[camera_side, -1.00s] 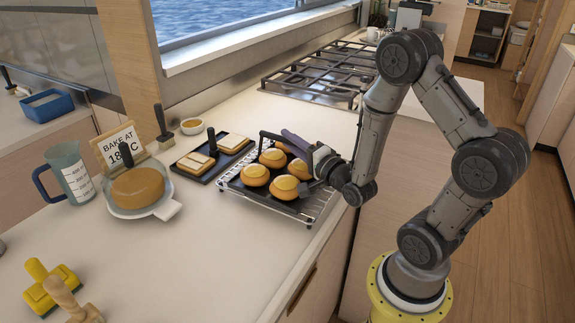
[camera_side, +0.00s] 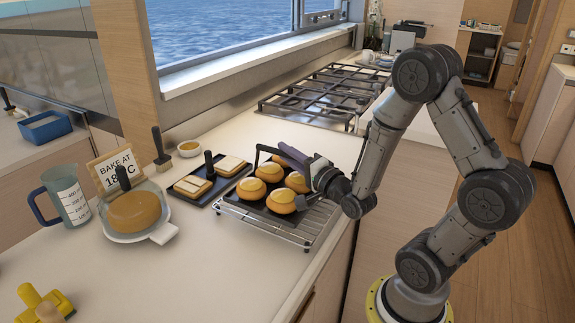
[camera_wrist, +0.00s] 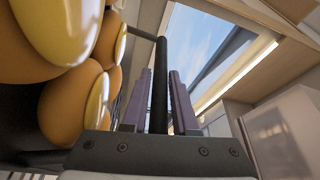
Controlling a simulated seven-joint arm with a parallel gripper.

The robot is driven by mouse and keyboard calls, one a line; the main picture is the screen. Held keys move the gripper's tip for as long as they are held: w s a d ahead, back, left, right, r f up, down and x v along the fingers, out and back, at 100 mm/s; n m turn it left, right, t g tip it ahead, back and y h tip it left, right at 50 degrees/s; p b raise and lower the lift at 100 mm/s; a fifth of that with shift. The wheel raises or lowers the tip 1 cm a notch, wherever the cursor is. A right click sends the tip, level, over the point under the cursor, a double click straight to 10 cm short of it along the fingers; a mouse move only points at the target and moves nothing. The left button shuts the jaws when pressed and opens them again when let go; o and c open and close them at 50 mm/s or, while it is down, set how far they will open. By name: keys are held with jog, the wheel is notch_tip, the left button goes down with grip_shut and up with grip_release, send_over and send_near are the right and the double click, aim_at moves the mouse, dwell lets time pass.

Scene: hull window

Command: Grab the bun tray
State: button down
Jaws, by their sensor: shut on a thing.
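The bun tray (camera_side: 238,203) is a dark tray with several round golden buns (camera_side: 282,201). It has a black bar handle (camera_side: 258,152) over it. In the side view the tray appears slightly above a wire rack and roughly level. My gripper (camera_side: 290,155) reaches in from the right, with purple fingers above the buns. In the wrist view the black handle bar (camera_wrist: 160,80) stands between the two purple fingers (camera_wrist: 162,103), with buns (camera_wrist: 75,100) at the left. The gripper is shut on the handle. The arm partly hides the tray's right side.
The wire rack (camera_side: 312,228) lies beneath, near the counter's front edge. A toast tray (camera_side: 208,182), a small bowl (camera_side: 188,148), a scale with a round brown item (camera_side: 135,210) and a jug (camera_side: 66,198) stand left. The stove (camera_side: 325,92) is behind.

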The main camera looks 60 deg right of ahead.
jog(key=s+a+r, duration=0.5)
jog(key=s+r, duration=0.5)
jog(key=s, duration=0.3)
jog(key=shift+r, duration=0.25)
